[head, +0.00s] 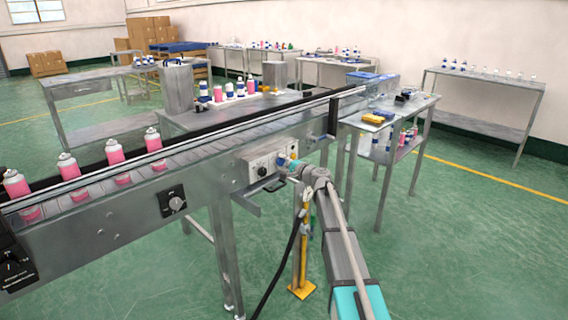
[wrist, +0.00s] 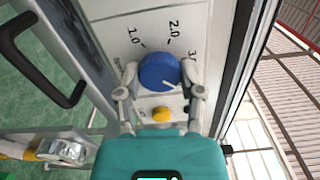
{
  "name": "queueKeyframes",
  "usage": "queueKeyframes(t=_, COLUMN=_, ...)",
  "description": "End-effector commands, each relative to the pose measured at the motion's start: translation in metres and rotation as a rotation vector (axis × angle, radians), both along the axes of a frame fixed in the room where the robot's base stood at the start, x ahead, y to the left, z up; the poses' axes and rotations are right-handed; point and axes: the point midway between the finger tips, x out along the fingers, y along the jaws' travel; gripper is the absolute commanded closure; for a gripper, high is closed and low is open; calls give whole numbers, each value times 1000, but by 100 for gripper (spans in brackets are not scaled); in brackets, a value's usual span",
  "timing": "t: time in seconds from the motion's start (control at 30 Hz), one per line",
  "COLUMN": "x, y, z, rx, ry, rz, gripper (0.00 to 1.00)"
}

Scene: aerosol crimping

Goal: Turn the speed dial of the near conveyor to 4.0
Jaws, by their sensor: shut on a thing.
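The speed dial (wrist: 159,71) is a round blue knob on a pale panel of the near conveyor (head: 205,165). In the wrist view it sits between the two fingers of my gripper (wrist: 160,92), which is shut on it. A white pointer line on the knob's face points to the lower right in that view. The printed marks 1.0, 2.0 and part of a 3 show around the knob. The marks beyond are hidden by the right finger. In the head view my gripper (head: 284,163) is at the conveyor's control box (head: 262,165).
A yellow button (wrist: 161,114) lies just below the dial in the wrist view. A black handle (wrist: 35,65) is at the left. Pink cans (head: 112,152) stand on the conveyor. Another dial (head: 173,201) is on its side. A side table (head: 385,124) stands to the right.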

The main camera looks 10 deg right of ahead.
Motion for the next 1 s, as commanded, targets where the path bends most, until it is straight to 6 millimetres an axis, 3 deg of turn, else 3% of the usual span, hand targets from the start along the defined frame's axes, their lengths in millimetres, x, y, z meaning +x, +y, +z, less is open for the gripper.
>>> queueKeyframes(t=0.4, x=3, y=-3, z=0, rx=187, ry=134, rz=-8, gripper=98)
queueKeyframes(t=0.9, x=3, y=-3, z=0, rx=209, ry=150, rz=-8, gripper=98)
queueKeyframes(t=0.93, x=3, y=-3, z=0, rx=209, ry=150, rz=-8, gripper=48)
queueKeyframes(t=1.0, x=3, y=-3, z=0, rx=209, ry=150, rz=-7, gripper=35)
